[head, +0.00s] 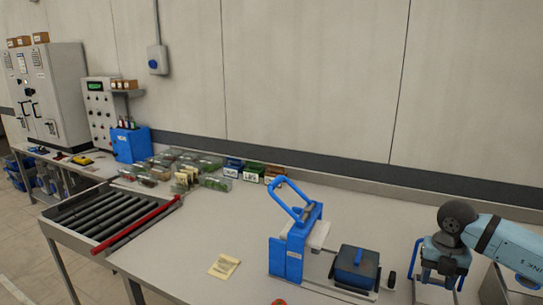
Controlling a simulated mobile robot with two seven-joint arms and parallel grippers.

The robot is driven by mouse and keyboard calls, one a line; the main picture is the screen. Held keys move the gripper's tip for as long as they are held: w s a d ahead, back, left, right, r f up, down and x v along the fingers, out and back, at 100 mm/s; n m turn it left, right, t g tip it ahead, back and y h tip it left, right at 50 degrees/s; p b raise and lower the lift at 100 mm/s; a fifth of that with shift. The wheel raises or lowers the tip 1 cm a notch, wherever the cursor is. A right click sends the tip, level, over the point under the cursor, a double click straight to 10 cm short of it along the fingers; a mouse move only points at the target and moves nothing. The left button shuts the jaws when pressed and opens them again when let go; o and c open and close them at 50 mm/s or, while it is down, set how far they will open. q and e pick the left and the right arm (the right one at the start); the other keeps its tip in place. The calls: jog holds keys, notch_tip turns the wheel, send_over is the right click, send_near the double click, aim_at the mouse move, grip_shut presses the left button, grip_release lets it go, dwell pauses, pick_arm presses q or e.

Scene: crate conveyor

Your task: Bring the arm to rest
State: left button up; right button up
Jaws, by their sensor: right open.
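My right arm comes in from the right edge, and my right gripper (438,282) points down at the lower right of the head view. It is open, with nothing visible between its fingers. My left gripper is not in view.
A blue lever device (288,255) stands on the grey table (215,215), left of the dark box. A yellow note (224,266) lies nearby. A roller conveyor (95,215) with a red bar is at left. Several clear bins (215,182) stand along the back. The middle table is clear.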

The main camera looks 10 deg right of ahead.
jog(key=s+a+f+n+y+p, duration=0.1)
jog(key=s+a+f+y, duration=0.3)
jog(key=a, duration=0.7)
jog(key=s+a+f+n+y+p, duration=0.1)
jog(key=a+n+y+p, duration=0.1)
jog(key=a+y, duration=0.6)
jog(key=s+a+r+m+t+y+p, duration=0.1)
jog(key=s+a+r+m+t+y, duration=0.15)
jog(key=a, duration=0.35)
jog(key=s+a+r+m+t+y+p, duration=0.1)
jog(key=a+r+m+t+y, duration=0.15)
jog(key=a+y, duration=0.2)
pick_arm(q)
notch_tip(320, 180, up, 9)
jog(key=p, duration=0.3)
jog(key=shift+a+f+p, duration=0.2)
jog(key=shift+p, duration=0.1)
pick_arm(e)
jog(key=s+d+f+m+t+h, duration=0.2)
jog(key=s+f+m+h, duration=0.5)
jog(key=m, duration=0.5)
jog(key=s+d+f+m+t+h, duration=0.2)
jog(key=s+f+m+t+h, duration=0.1)
jog(key=s+f+m+h, duration=0.5)
notch_tip(320, 180, down, 3)
jog(key=m+h, duration=0.1)
jog(key=m, duration=0.3)
jog(key=shift+d+f+m+t, duration=0.2)
jog(key=shift+d+m+t, duration=0.1)
jog(key=shift+d+t, duration=0.1)
